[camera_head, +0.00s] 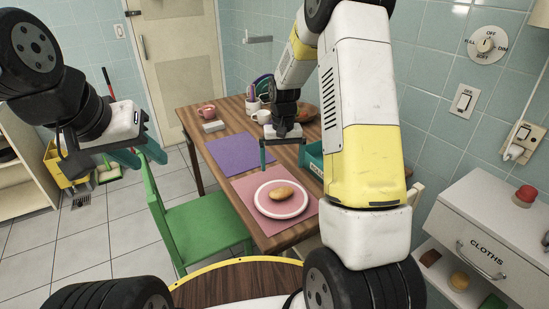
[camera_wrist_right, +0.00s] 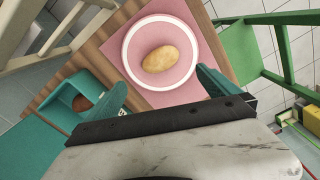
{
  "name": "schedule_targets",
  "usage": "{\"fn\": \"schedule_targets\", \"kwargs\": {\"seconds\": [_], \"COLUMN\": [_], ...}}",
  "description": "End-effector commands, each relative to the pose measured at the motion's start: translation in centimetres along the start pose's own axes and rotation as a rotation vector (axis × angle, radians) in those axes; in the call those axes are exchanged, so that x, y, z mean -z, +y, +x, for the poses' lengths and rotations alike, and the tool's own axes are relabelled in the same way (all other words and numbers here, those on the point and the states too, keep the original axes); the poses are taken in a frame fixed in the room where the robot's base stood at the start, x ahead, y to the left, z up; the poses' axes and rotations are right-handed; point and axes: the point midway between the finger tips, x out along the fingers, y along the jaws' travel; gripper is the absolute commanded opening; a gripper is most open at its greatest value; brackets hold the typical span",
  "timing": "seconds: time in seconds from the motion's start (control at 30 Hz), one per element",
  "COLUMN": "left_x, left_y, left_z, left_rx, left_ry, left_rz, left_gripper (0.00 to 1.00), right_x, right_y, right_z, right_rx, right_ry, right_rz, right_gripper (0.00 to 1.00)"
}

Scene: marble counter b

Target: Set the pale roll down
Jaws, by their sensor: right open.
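The pale roll (camera_head: 281,193) is a tan oval. It lies on a white plate with a pink centre (camera_head: 266,208), which rests on a pink placemat (camera_head: 249,190) on the wooden table. My right gripper (camera_head: 282,157) is open and empty, above and apart from the roll. In the right wrist view the roll (camera_wrist_right: 162,58) shows beyond the gap between the teal fingers (camera_wrist_right: 158,86), not held. My left gripper (camera_head: 139,156) is open and empty, off to the left, away from the table.
A teal bin (camera_head: 312,158) with a brown item (camera_wrist_right: 82,102) inside stands beside the placemat. A purple placemat (camera_head: 240,152), a pink cup (camera_head: 206,111) and white mugs (camera_head: 262,117) are further back. A green chair (camera_head: 207,232) stands at the table's left side.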

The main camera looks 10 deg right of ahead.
Motion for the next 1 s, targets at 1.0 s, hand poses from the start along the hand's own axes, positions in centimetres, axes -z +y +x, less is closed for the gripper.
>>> {"fn": "schedule_targets", "kwargs": {"seconds": [1.0], "left_x": [0.0], "left_y": [0.0], "left_z": [0.0], "left_rx": [0.000], "left_ry": [0.000], "left_rz": [0.000], "left_gripper": [0.36], "right_x": [-24.9], "right_y": [-0.9], "right_z": [-23.7], "right_rx": [0.190], "right_ry": [0.528], "right_rz": [-0.097], "right_gripper": [1.00]}}
